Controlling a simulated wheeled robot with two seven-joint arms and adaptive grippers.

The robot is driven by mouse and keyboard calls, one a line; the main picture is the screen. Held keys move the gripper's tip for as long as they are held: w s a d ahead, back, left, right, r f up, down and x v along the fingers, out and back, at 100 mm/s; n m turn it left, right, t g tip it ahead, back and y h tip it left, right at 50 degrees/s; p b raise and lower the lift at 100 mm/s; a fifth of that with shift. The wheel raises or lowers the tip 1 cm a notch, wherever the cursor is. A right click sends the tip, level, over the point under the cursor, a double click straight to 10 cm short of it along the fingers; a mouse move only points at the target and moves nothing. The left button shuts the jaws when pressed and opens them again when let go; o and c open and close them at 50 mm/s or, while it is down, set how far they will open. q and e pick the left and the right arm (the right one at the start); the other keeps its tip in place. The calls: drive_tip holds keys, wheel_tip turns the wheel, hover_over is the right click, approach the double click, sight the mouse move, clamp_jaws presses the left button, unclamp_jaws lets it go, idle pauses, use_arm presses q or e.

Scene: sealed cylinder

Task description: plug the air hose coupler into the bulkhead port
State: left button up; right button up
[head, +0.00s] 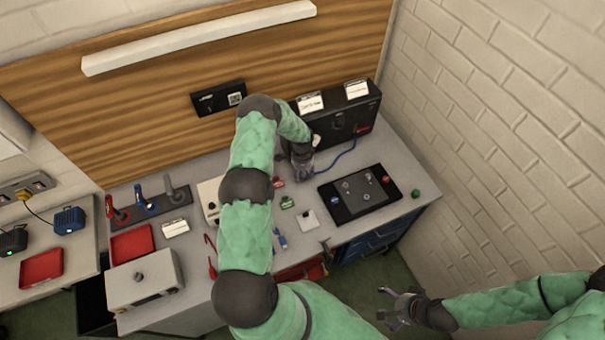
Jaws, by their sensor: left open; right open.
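A black box (362,108) with two white labels on top stands at the back right of the bench. Its front has small dark round fittings (338,123); I cannot tell for sure which is the bulkhead port. A blue hose (345,153) runs from near a red part (363,130) at the box's right front down toward my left gripper. The hose's coupler end is not clear, hidden at or beside the gripper. My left gripper (301,176) is open, pointing down at the bench before the box's left end. My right gripper (386,308) is open and empty, over the floor beyond the bench's front edge.
A black tray (340,209) with small parts lies right of my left gripper, with a green ball (415,193) beyond. Small red and green pieces (287,202) and a white card (306,220) lie nearby. A brick wall (500,130) bounds the right.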

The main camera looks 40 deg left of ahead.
use_arm(q)
drive_tip(key=shift+b, duration=0.45)
idle(0.4)
clamp_jaws()
drive_tip(key=shift+r, duration=0.15)
drive_tip(key=shift+r+p, duration=0.9)
drive_tip(key=shift+r, duration=1.95)
drive_tip(key=shift+d, duration=0.1)
